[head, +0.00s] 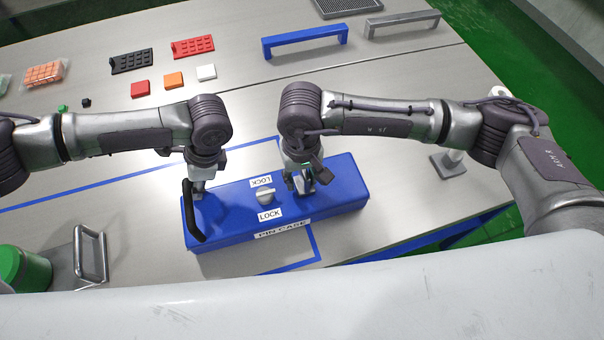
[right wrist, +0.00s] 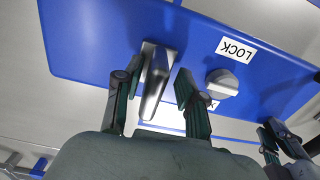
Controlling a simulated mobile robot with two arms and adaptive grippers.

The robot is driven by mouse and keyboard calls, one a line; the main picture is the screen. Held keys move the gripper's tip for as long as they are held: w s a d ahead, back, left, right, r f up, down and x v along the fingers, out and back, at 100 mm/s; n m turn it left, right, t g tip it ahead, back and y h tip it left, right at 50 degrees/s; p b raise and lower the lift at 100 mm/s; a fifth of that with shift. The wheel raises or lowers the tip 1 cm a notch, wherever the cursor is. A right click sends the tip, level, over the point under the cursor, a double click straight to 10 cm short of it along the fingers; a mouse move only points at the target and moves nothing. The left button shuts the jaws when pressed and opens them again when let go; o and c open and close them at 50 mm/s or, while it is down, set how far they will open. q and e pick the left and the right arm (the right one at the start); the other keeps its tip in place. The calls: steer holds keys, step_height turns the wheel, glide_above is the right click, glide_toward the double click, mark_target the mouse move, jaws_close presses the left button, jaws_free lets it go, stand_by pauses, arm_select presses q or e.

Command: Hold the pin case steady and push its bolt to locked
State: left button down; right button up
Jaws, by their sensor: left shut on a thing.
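The blue pin case (head: 345,190) lies on the bench with its "PIN CASE" label facing me. A black bar handle (head: 191,214) stands at its left end. My left gripper (head: 197,187) is shut on this handle; its fingertips are partly hidden. A grey round knob (head: 264,195) sits on the lid between two "LOCK" labels; it also shows in the right wrist view (right wrist: 221,83). My right gripper (head: 303,186) is over the lid, right of the knob. In the right wrist view its fingers (right wrist: 156,100) stand apart around a grey metal lever (right wrist: 157,75), perhaps the bolt. I cannot tell whether they touch it.
Blue tape (head: 314,243) marks the bench around the case. A green cylinder (head: 22,268) and a metal handle (head: 90,255) are at the front left. Small blocks (head: 173,80), black and red racks (head: 193,46) and a blue handle (head: 305,38) lie farther back.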

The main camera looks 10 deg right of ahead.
step_height(320, 180, up, 12)
stand_by(0.6)
arm_select(q)
steer(key=c, duration=1)
jaws_free()
steer(key=shift+r, duration=0.1)
